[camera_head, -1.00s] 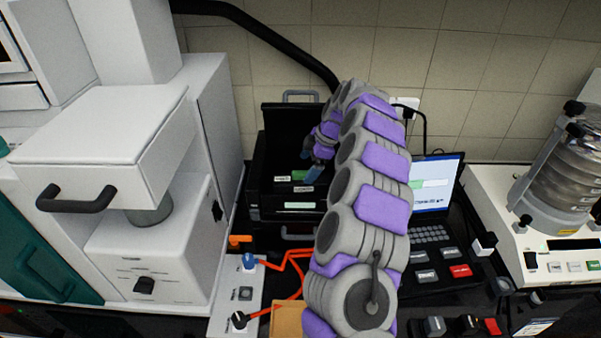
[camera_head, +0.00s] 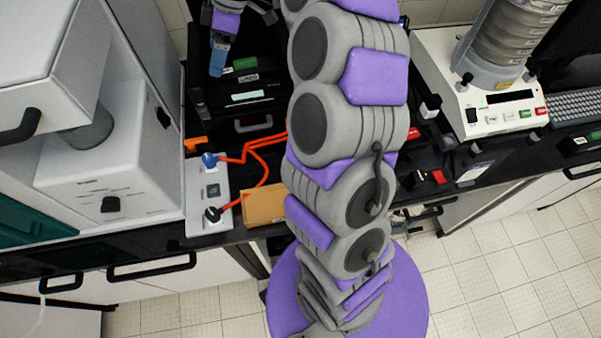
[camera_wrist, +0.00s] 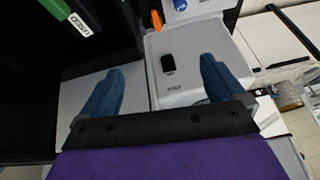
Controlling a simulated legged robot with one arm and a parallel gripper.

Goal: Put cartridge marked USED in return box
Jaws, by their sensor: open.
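A dark piece with a green strip (camera_head: 245,64) and a white label lies in a black open case (camera_head: 262,105) on the bench. In the wrist view the label beside the green strip (camera_wrist: 66,14) reads USED, turned over. Whether strip and label belong to one cartridge I cannot tell. My gripper (camera_head: 219,62) is at the case's left side, left of the green strip in the head view. Its blue fingers are spread with nothing between them in the wrist view (camera_wrist: 162,88). I cannot make out a thing marked as return box.
A white machine (camera_head: 110,160) stands left. A white switch panel (camera_head: 207,195) with orange cables and a tan box (camera_head: 264,205) lie near the bench's front edge. A sieve shaker (camera_head: 500,105) stands right. My arm hides the bench middle.

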